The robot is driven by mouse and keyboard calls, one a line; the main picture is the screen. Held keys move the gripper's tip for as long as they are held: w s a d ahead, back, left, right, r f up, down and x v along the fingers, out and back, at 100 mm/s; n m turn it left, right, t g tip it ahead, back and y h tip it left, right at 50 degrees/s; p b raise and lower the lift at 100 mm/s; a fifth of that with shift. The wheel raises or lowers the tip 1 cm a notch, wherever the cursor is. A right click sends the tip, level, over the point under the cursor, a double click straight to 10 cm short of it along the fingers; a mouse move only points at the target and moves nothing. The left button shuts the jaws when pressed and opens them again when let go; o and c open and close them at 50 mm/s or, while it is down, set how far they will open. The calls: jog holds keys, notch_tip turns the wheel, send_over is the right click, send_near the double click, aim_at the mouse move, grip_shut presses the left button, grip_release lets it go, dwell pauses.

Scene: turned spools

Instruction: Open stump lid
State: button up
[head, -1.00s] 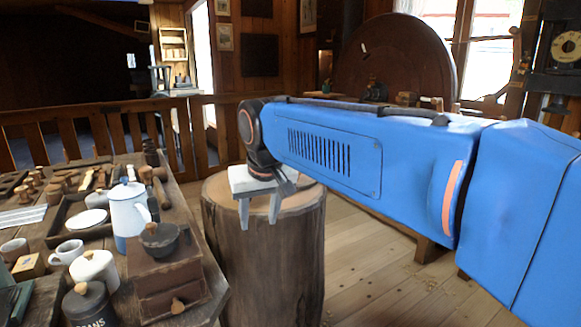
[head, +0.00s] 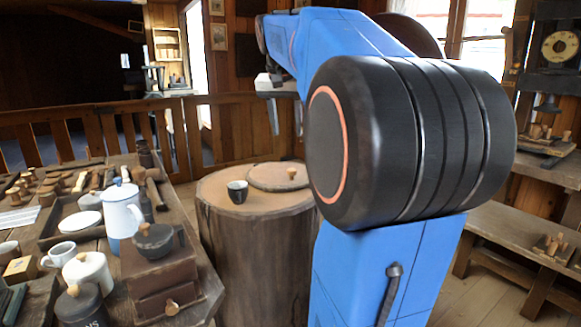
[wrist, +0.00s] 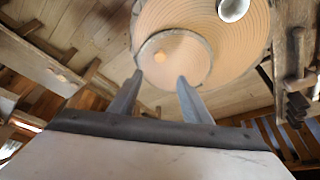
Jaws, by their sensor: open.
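The tree stump (head: 250,245) stands upright on the floor, right of the workbench. Its round wooden lid (head: 268,180) lies flat on the stump's top, toward the back right, with a small pale knob (head: 292,173) on it. A dark cup (head: 237,191) stands on the stump's top, left of the lid. My gripper (head: 285,118) is open and empty, well above the stump and partly hidden by my arm. In the wrist view, its two fingers (wrist: 160,76) point toward the lid (wrist: 185,70), with the knob (wrist: 160,57) in line with the gap between the fingertips.
The workbench at left holds a white-blue coffee pot (head: 124,210), a coffee grinder (head: 160,265), lidded canisters and mugs close to the stump. A wooden railing (head: 235,130) runs behind. A low bench (head: 530,245) stands at right.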

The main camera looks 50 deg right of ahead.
aim_at(292, 169)
jog(key=x, duration=1.5)
jog(key=shift+f, duration=0.35)
grip_shut()
jog(key=shift+r, duration=0.1)
